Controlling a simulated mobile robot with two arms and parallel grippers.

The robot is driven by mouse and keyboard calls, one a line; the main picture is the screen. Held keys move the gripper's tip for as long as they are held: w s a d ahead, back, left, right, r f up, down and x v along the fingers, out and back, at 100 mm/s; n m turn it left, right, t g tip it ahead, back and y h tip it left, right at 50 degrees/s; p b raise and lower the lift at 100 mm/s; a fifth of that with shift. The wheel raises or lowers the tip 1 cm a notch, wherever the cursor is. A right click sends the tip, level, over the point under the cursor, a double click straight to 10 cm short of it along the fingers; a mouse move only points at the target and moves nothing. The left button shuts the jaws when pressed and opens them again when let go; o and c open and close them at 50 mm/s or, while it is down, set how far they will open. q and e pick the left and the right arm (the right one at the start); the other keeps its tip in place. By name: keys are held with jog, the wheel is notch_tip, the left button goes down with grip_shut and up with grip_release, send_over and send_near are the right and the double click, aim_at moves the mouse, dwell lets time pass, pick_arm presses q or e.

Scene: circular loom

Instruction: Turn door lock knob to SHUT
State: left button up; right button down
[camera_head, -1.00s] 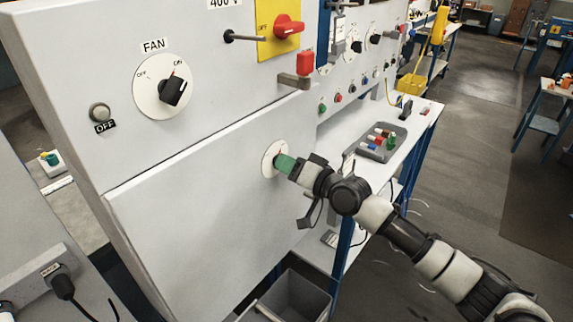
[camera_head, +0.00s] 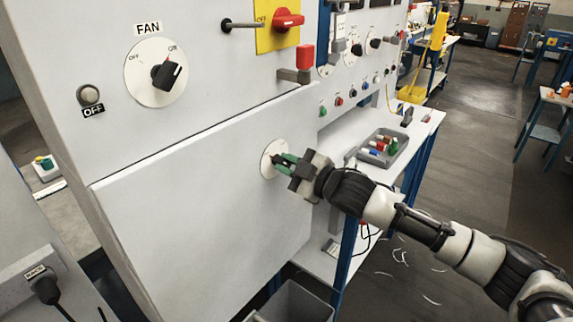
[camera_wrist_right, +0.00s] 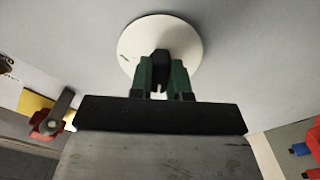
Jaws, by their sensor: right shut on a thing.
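The door lock knob (camera_wrist_right: 160,56) is dark and sits on a round white plate (camera_head: 269,160) on the grey cabinet door (camera_head: 200,190). My right gripper (camera_head: 281,163) is at the plate, with its green fingers on the two sides of the knob and shut on it. In the right wrist view the fingers (camera_wrist_right: 162,75) flank the knob in front of the plate (camera_wrist_right: 130,48). The plate's lettering is mostly hidden and too small to read. My left gripper is not in view.
Above the door are a black FAN knob (camera_head: 167,74), a red switch handle (camera_head: 287,20) on yellow, and a red-topped bracket (camera_head: 303,62). A grey tray (camera_head: 398,157) with coloured parts stands on a white bench at right. A grey bin (camera_head: 295,303) is below.

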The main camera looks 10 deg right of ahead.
jog(key=c, duration=1.1)
grip_release()
jog(key=shift+p+v, duration=0.5)
jog(key=shift+v, duration=3)
